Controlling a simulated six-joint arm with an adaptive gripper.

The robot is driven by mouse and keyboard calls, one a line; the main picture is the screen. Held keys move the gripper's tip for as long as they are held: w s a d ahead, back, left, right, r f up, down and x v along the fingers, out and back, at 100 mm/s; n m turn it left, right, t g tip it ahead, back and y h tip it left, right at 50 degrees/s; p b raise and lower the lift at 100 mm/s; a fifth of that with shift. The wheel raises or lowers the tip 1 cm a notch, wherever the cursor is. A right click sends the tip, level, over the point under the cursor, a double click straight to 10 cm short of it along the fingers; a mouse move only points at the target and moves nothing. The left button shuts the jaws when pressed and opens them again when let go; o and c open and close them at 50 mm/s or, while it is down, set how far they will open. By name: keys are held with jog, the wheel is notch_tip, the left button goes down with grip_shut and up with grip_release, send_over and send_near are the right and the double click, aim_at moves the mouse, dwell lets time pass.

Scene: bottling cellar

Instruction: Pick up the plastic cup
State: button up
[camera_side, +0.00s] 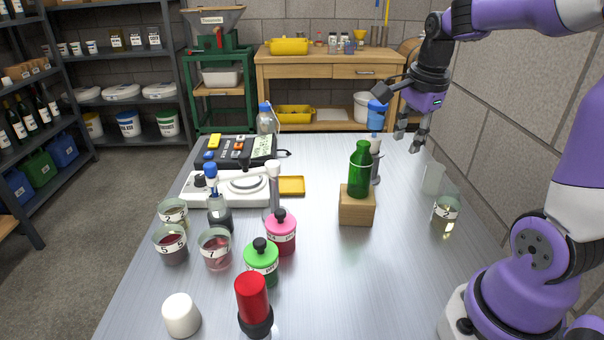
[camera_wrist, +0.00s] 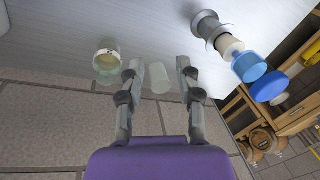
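A clear, frosted plastic cup (camera_side: 433,178) stands near the right edge of the metal table, behind a numbered glass cup (camera_side: 446,216). In the wrist view the plastic cup (camera_wrist: 159,78) appears between the two fingers, farther off than they are. My gripper (camera_side: 407,144) is open and empty, above the table and behind the plastic cup in the side view. The fingers point down. In the wrist view my gripper (camera_wrist: 159,66) shows a wide gap, and neither finger appears to touch the cup.
The numbered cup (camera_wrist: 107,62) stands beside the plastic cup. A green bottle (camera_side: 360,170) stands on a wooden block (camera_side: 357,206) to the left. A blue-topped bottle (camera_side: 376,116) is near my gripper. The wall (camera_side: 497,110) is close on the right.

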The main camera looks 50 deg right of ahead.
jog(key=s+d+f+m+g+y, duration=0.1)
jog(key=d+f+m, duration=0.1)
jog(key=d+m, duration=0.4)
jog(key=s+d+f+m+g, duration=0.1)
jog(key=s+d+f+m, duration=0.15)
jog(key=d+m, duration=0.35)
jog(key=m, duration=0.1)
send_over(427, 193)
notch_tip(427, 193, down, 5)
jog(key=shift+s+a+f, duration=0.1)
notch_tip(427, 193, down, 6)
jog(key=shift+r, duration=0.1)
grip_shut()
